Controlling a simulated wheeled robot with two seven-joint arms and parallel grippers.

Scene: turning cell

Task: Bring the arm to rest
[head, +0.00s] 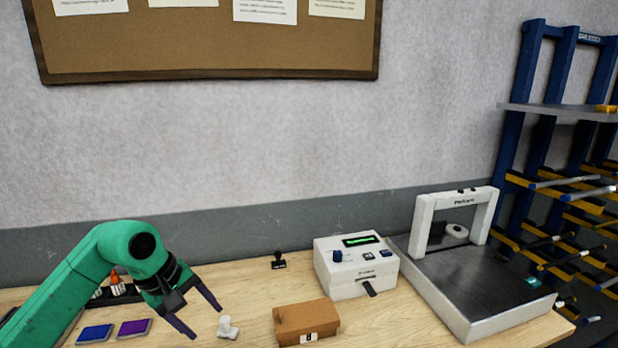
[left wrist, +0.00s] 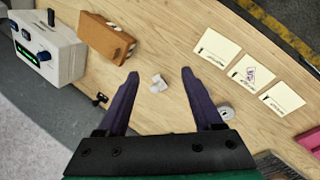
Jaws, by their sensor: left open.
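My left arm is green and comes in from the left in the head view. Its left gripper (head: 204,318) has dark purple fingers and is open and empty above the wooden table (head: 385,325). In the left wrist view the left gripper (left wrist: 158,90) has its two fingers spread wide. A small white object (head: 228,328) stands on the table just right of the fingers in the head view. The white object (left wrist: 158,84) shows between the fingertips in the left wrist view, apart from them. My right gripper is not in view.
A cardboard box (head: 306,322), a white device with a display (head: 357,265), a black stamp (head: 279,260) and a grey machine with a white arch (head: 475,290) stand rightward. Blue and purple pads (head: 134,328) lie left. Several paper cards (left wrist: 218,47) lie on the table. A blue rack (head: 520,110) stands right.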

